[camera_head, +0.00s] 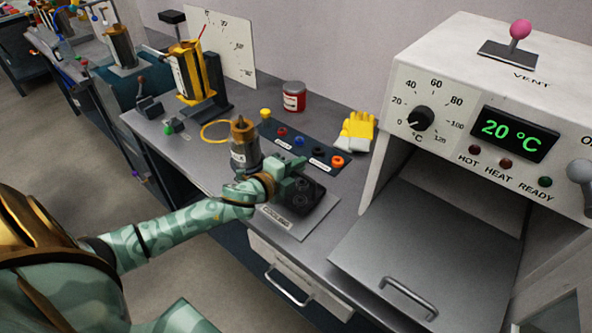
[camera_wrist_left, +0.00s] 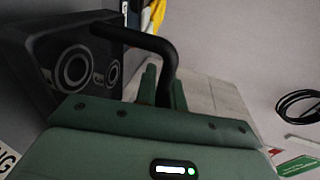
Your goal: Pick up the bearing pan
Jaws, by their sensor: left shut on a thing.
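The bearing pan (camera_head: 318,203) is a dark block at the cooling plate (camera_head: 292,222), in the middle of the head view. In the left wrist view the pan (camera_wrist_left: 70,65) shows round ring-shaped recesses and a black curved handle (camera_wrist_left: 150,42). My left gripper (camera_head: 290,187) reaches over the pan from the left. It is shut on the pan's handle, with its green fingers (camera_wrist_left: 163,90) on either side of it in the wrist view. I cannot tell whether the pan touches the plate. My right gripper is not in view.
A grey cylinder with a brass top (camera_head: 243,145) stands just behind my left wrist. A dark strip with coloured rings (camera_head: 298,138), a red can (camera_head: 294,96) and yellow gloves (camera_head: 357,132) lie behind. The oven (camera_head: 480,100), its door lowered (camera_head: 430,250), is at right.

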